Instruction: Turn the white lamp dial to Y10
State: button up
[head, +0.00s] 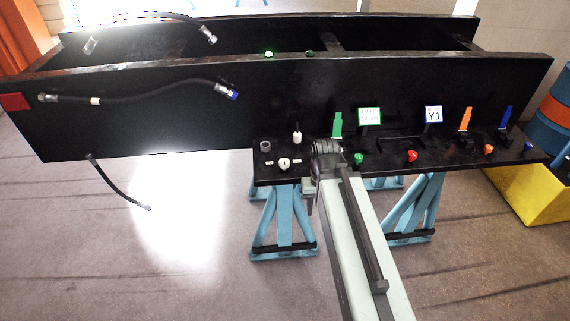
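The white dial (284,163) sits on the left part of the black shelf (262,177), with small white labels on both sides of it. Its setting is too small to read. My gripper (308,192) is at the far end of my arm, just right of the dial and by the shelf's front edge. It looks apart from the dial. The arm hides most of it, so its fingers cannot be made out. A blue-framed sign (433,115) reads "Y1". A green-framed sign (369,116) has text too small to read.
A grey ring (265,145) and a white-and-black piece (297,137) stand behind the dial. Green (358,159), red (412,156) and orange (488,149) knobs line the shelf further right. Black hoses (150,90) hang on the long black beam. Blue trestles (285,220) stand underneath.

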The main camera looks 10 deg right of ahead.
aim_at(284, 163)
jog(key=k, duration=1.55)
jog(key=z, duration=0.5)
jog(key=i, duration=1.85)
jog(key=u, duration=1.05)
